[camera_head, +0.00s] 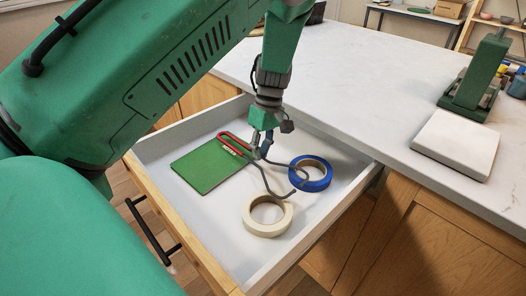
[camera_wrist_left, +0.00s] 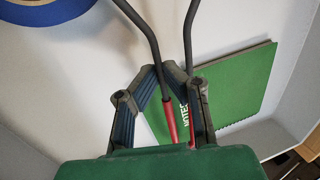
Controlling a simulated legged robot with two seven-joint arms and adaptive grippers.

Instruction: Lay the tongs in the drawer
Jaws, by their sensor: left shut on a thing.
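The tongs (camera_head: 233,146) have red handles and dark grey bent arms. My left gripper (camera_head: 261,151) is shut on them near the handles, inside the outline of the open drawer (camera_head: 213,232). The wrist view shows the tongs (camera_wrist_left: 169,118) between the fingers of my left gripper (camera_wrist_left: 164,72), with the grey arms spreading away. The handles pass over a green notebook. One arm tip reaches over the blue tape roll and the other ends near the cream one. I cannot tell whether the tongs touch the drawer floor. My right gripper is not in view.
The drawer holds the green notebook (camera_head: 203,169), a blue tape roll (camera_head: 325,181) and a cream tape roll (camera_head: 248,222). Its front has a black handle (camera_head: 153,233). The white countertop (camera_head: 370,85) beside it bears a green device (camera_head: 478,75) and a pale slab (camera_head: 455,143).

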